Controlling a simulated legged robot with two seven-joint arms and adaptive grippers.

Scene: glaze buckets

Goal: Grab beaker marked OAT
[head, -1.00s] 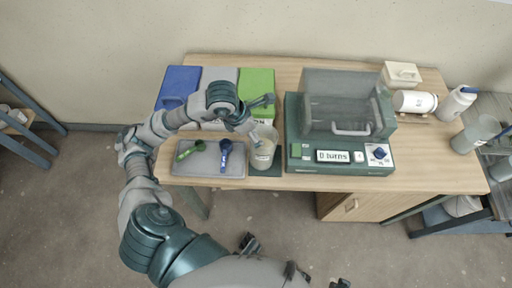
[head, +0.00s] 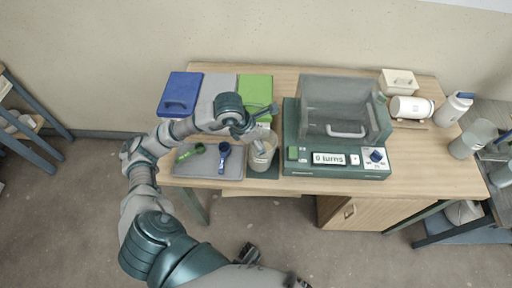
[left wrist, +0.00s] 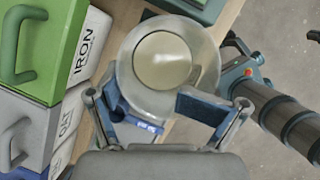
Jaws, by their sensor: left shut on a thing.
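A clear beaker (head: 263,157) with pale contents stands at the front of the table, between the grey scoop mat and the green machine. In the left wrist view the beaker (left wrist: 165,60) is seen from above, pale contents inside its wide rim. My left gripper (head: 257,140) is shut on the beaker, its fingers (left wrist: 165,108) on both sides of the wall. No marking on the beaker is legible in either view. The word OAT (left wrist: 68,128) shows on the pale front beside the grey lid.
A green machine (head: 290,168) with a clear hood stands right of the beaker; its display reads "0 turns". A grey mat (head: 233,172) with green and blue scoops lies left. Blue (head: 181,92), grey and green (head: 256,86) lidded bins stand behind. Bottles and a box are farther right.

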